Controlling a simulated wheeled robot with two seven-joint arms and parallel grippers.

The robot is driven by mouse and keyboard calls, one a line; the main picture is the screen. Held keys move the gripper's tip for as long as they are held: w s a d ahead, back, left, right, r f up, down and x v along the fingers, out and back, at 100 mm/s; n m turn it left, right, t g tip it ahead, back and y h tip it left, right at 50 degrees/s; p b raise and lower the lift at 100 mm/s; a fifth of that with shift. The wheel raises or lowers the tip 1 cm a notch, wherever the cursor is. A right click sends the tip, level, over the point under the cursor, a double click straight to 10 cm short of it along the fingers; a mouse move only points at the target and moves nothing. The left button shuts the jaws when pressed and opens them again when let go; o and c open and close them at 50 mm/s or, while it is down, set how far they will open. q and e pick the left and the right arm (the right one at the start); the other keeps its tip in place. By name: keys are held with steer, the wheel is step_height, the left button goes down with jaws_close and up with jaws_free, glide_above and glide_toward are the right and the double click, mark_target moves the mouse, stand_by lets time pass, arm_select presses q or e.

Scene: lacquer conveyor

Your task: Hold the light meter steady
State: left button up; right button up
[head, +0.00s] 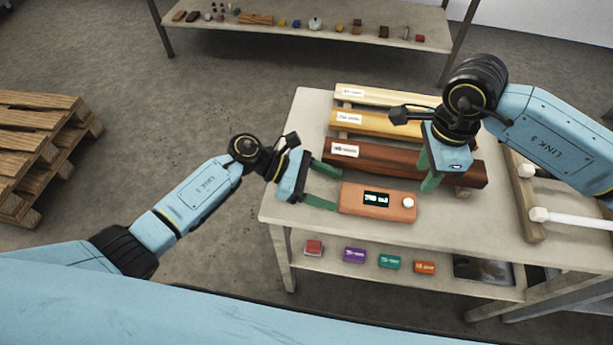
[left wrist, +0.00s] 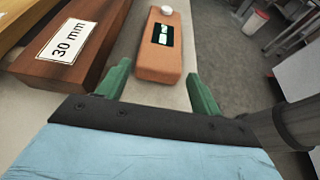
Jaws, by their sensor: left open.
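The light meter (head: 350,199) is an orange-brown box with a dark lit display and a white knob, lying flat on the table (head: 285,205). It also shows in the left wrist view (left wrist: 160,70). My left gripper (head: 337,189) is open at the meter's left end in the head view. In the left wrist view its green fingers (left wrist: 160,82) stand apart, with the meter's near end between or just beyond their tips; I see no grip on it. My right gripper (head: 429,172) points down above the table beyond the meter; its finger gap is unclear.
Dark red (head: 375,160), amber (head: 370,124) and cream (head: 390,97) labelled bars lie behind the meter. The dark red one is labelled 30 mm (left wrist: 67,40). A lower shelf (head: 330,277) holds small coloured blocks. A white rod (head: 575,219) lies at right; wooden pallets (head: 40,140) stand left.

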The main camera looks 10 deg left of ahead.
mark_target(345, 194)
arm_select(q)
steer(key=x, duration=0.6)
steer(key=shift+d, duration=0.1)
steer(key=c, duration=0.7)
steer(key=shift+c, duration=0.3)
arm_select(e)
jaws_close()
stand_by(0.9)
